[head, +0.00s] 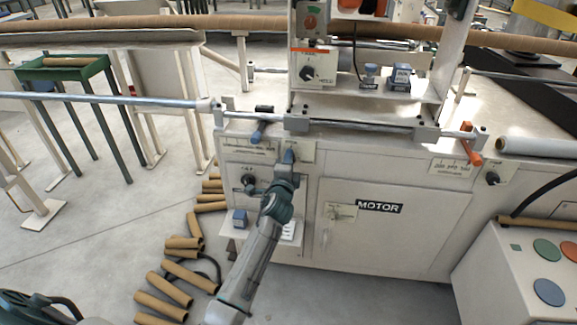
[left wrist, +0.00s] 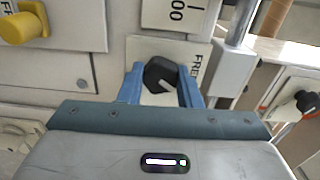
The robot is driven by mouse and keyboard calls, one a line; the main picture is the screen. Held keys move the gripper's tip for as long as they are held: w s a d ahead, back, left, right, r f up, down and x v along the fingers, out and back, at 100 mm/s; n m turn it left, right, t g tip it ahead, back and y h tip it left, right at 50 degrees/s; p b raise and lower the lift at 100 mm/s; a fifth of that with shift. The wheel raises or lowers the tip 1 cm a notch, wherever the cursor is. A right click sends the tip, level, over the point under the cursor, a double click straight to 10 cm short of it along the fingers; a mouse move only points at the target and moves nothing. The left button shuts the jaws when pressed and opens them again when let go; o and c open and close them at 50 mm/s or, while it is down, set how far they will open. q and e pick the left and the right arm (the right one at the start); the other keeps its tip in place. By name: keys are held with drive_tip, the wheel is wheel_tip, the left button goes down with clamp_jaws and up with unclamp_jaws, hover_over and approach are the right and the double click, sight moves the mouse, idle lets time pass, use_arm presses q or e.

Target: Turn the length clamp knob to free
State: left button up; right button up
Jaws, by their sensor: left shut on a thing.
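The length clamp knob is a black knob (left wrist: 160,74) on a pale plate, with a light mark on its face. A partly covered label starting "FRE" (left wrist: 196,68) stands beside it on the right in the left wrist view. My left gripper (left wrist: 160,88) is shut on the knob, one blue finger on each side of it. In the head view my left gripper (head: 289,157) is at the machine's front panel, just under the rail, and hides the knob.
A black-handled lever (head: 261,124) and an orange lever (head: 470,145) sit on the rail. Another black knob (head: 249,180) is left of my gripper. The MOTOR door (head: 390,240) is to the right. Cardboard tubes (head: 165,288) lie on the floor.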

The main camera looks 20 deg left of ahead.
use_arm(q)
drive_tip(key=shift+f+n+b, duration=0.15)
drive_tip(key=shift+n+b, duration=1.55)
drive_tip(key=shift+n, duration=1.7)
use_arm(e)
drive_tip(key=shift+w+a+f+t+y, duration=0.35)
drive_tip(key=shift+w+a+t, duration=0.1)
drive_tip(key=shift+a+t, duration=0.3)
drive_tip(key=shift+w+a+f+t+y, duration=0.35)
drive_tip(key=shift+w+a+t, duration=0.1)
drive_tip(key=shift+a+t, duration=0.3)
use_arm(q)
drive_tip(key=o, duration=1)
